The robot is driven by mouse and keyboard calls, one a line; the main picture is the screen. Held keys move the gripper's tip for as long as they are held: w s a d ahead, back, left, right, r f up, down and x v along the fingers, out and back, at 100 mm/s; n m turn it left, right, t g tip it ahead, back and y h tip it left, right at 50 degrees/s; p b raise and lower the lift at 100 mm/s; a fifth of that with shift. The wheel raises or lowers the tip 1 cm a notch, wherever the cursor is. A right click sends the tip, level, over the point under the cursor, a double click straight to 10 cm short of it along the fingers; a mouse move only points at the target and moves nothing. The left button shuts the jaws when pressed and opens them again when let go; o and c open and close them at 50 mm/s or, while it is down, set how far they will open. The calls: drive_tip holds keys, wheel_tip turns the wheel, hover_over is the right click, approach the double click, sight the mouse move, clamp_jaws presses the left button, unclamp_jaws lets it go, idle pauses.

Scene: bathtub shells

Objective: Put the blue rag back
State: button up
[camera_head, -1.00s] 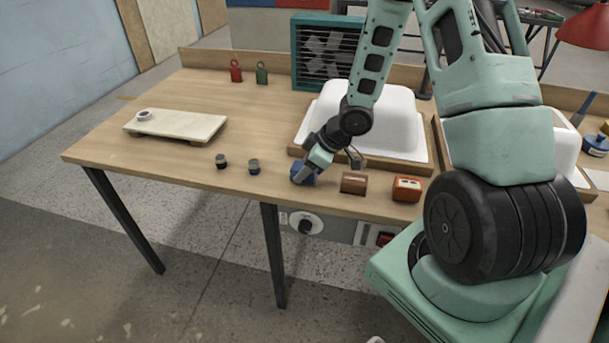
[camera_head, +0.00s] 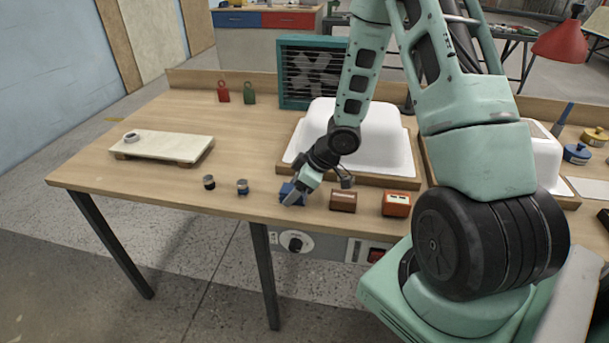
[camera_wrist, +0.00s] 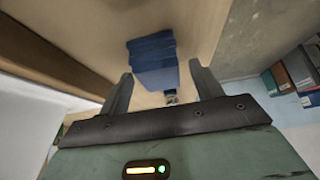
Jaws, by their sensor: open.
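The blue rag (camera_head: 287,190) looks like a small folded blue block at the front edge of the wooden table (camera_head: 120,185). It sits left of the brown box and is partly hidden by my gripper (camera_head: 293,197) in the head view. In the wrist view the rag (camera_wrist: 152,58) shows just beyond and between the two spread fingertips of my gripper (camera_wrist: 161,72). The fingers are open, with a gap visible to the right finger. I cannot tell whether either finger touches the rag.
A brown box (camera_head: 343,201) and a red-orange box (camera_head: 396,204) stand just right of the rag. Small dark jars (camera_head: 209,182) and (camera_head: 242,187) stand left. A white tub shell (camera_head: 390,145) is behind my gripper. A pale board (camera_head: 165,146) lies at far left.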

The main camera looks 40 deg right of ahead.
drive_tip(key=p+v, duration=0.5)
drive_tip(key=v, duration=0.6)
drive_tip(key=a+r+g+h, duration=0.1)
drive_tip(key=a+r+h, duration=0.1)
drive_tip(key=a+r, duration=0.35)
drive_tip(key=a+r+h, duration=0.2)
drive_tip(key=a+r, duration=0.1)
drive_tip(key=a, duration=0.6)
drive_tip(key=s+a+r+g, duration=0.2)
drive_tip(key=s+a, duration=0.5)
drive_tip(key=s, duration=0.2)
drive_tip(key=s+a+r+g, duration=0.2)
drive_tip(key=s+a, duration=0.4)
drive_tip(key=s, duration=0.4)
drive_tip(key=shift+s+a+r+y, duration=0.2)
drive_tip(key=shift+a+r+y, duration=0.15)
drive_tip(key=shift+r, duration=0.2)
